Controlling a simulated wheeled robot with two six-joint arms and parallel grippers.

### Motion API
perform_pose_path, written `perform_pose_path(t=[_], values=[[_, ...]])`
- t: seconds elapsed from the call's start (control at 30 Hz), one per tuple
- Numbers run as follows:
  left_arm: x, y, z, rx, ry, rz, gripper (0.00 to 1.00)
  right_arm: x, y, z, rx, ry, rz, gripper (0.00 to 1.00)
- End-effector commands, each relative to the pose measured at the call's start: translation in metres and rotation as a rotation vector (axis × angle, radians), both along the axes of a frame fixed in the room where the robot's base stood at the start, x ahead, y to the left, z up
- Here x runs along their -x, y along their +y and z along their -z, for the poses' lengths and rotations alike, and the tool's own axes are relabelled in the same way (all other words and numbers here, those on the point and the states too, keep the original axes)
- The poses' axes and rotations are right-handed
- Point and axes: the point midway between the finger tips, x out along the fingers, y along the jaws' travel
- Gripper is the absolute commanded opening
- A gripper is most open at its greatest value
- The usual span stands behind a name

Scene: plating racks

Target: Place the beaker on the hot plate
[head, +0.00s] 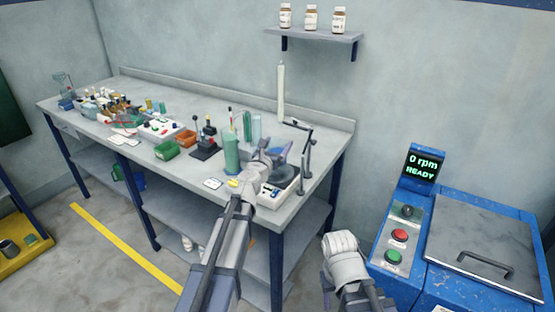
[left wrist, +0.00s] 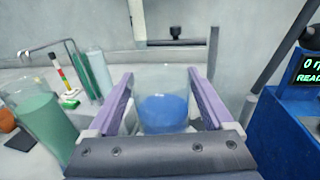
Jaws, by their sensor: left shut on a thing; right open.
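The beaker (left wrist: 162,112) is clear glass with blue liquid in its lower part. In the left wrist view it stands upright between the purple finger pads of my left gripper (left wrist: 160,85), which is shut on it. My right gripper (head: 341,245) is open and empty, low in front of the blue machine.
A tall green cylinder (head: 232,156) stands just left of the hot plate, and a jointed metal stand (head: 307,155) just right. Bins, a rack and bottles fill the bench (head: 190,182) further left. A blue machine (head: 413,215) with a lidded top is at right.

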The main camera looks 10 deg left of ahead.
Motion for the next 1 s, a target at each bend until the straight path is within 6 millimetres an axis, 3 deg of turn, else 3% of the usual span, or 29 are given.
perform_pose_path(t=[0.4, 0.83, 0.87, 1.0], values=[[0.000, 0.000, 0.038, 0.000, 0.000, 0.000, 0.19, 0.000, 0.000, 0.038, 0.000, 0.000, 0.000, 0.50], [0.000, 0.000, 0.041, 0.000, 0.000, 0.000, 0.19, 0.000, 0.000, 0.041, 0.000, 0.000, 0.000, 0.50], [0.000, 0.000, 0.040, 0.000, 0.000, 0.000, 0.87, 0.000, 0.000, 0.040, 0.000, 0.000, 0.000, 0.50], [0.000, 0.000, 0.039, 0.000, 0.000, 0.000, 1.00, 0.000, 0.000, 0.039, 0.000, 0.000, 0.000, 0.50]])
